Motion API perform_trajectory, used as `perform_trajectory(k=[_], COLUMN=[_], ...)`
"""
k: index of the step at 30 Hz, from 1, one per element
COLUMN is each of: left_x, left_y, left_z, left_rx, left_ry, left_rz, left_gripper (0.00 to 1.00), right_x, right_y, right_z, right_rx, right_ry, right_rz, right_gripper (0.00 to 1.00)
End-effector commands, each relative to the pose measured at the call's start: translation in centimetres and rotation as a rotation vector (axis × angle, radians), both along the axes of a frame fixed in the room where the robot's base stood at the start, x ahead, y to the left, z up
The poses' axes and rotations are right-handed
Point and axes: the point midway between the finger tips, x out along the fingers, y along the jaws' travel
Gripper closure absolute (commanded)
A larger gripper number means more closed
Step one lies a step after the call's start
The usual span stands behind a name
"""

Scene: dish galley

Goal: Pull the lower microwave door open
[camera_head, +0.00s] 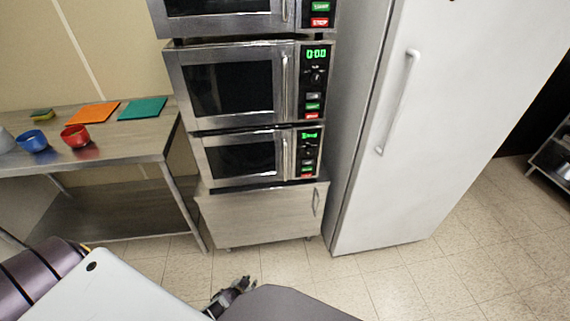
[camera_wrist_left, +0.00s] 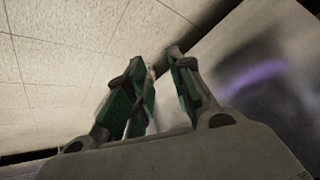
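The lower microwave (camera_head: 240,157) is the bottom one of a stack of three. Its dark-windowed door looks closed, with an upright metal handle (camera_head: 285,158) at the door's right side, beside a green-lit control panel. My left gripper (camera_head: 243,283) is low in the head view, over the floor in front of the stack and well apart from the handle. In the left wrist view its green-padded fingers (camera_wrist_left: 163,75) are spread with nothing between them. The microwave cannot be made out in the wrist view. My right gripper is not in view.
A white fridge (camera_head: 425,130) stands close on the right. A table (camera_head: 90,165) with bowls and mats is on the left. Tiled floor (camera_head: 290,262) in front is clear.

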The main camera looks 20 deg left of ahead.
Motion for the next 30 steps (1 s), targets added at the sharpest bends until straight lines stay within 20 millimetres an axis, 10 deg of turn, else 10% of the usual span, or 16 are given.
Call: perform_trajectory(k=[15, 30], left_x=[14.6, 21.6], left_y=[0.6, -0.1], left_z=[16.1, 35.7], left_rx=[-0.049, -0.121], left_ry=[-0.418, -0.813], left_rz=[0.039, 0.018], left_gripper=[0.77, 0.77], right_x=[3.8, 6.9], right_y=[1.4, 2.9], right_z=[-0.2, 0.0], right_rx=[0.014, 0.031], right_ry=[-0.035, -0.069], right_rz=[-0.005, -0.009], right_gripper=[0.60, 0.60])
